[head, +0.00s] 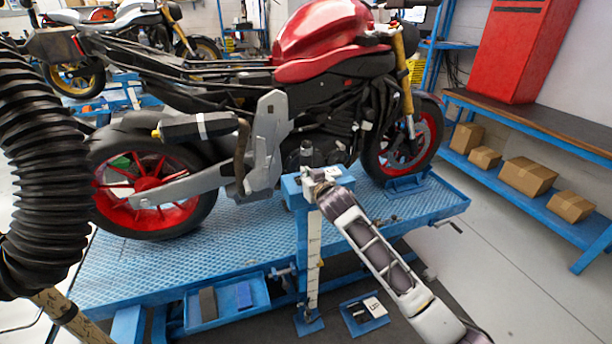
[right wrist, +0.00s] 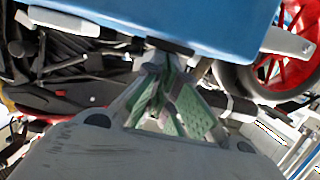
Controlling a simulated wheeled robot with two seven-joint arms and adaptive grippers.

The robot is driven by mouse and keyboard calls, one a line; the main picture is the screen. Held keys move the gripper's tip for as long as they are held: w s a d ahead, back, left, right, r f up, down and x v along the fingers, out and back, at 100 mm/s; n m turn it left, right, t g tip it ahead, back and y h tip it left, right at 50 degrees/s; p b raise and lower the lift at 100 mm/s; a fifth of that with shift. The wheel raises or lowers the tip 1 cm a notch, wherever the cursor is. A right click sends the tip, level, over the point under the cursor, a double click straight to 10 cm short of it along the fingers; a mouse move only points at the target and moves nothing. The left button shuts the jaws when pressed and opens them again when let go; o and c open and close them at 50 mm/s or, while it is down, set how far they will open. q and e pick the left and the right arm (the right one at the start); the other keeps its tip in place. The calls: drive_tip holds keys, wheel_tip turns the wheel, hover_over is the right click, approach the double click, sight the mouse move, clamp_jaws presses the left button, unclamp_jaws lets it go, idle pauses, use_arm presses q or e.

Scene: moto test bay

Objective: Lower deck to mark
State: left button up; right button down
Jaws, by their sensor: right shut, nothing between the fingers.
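The blue deck (head: 250,225) is a textured lift platform with a red and black motorcycle (head: 325,60) on it. A post (head: 313,250) with a pale marked strip stands at the deck's front edge and carries a blue box (head: 335,188) on top. A small grey knob-like part (head: 307,152) stands up on the box. My right gripper (head: 316,183) is at the front of this box, shut and empty. In the right wrist view, its green-padded fingers (right wrist: 168,108) are close together near the blue box (right wrist: 190,22); I cannot tell whether they touch it. My left gripper is out of view.
A black corrugated hose (head: 40,170) hangs at the left. A blue tray (head: 228,300) is below the deck's front edge. A small blue plate (head: 364,313) lies on the floor by the post. A bench (head: 540,115) with cardboard boxes (head: 528,176) stands at right; floor between is clear.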

drive_tip(key=shift+r+p, duration=1.25)
drive_tip(key=shift+r, duration=0.7)
drive_tip(key=shift+s+d, duration=0.1)
drive_tip(key=shift+s, duration=0.2)
drive_tip(key=shift+s+d+r+b, duration=0.1)
drive_tip(key=shift+s+d+b, duration=0.15)
drive_tip(key=shift+s, duration=0.45)
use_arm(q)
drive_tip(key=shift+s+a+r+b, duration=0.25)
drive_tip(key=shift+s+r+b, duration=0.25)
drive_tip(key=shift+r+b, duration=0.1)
use_arm(e)
drive_tip(key=v, duration=0.8)
drive_tip(key=shift+w, duration=0.1)
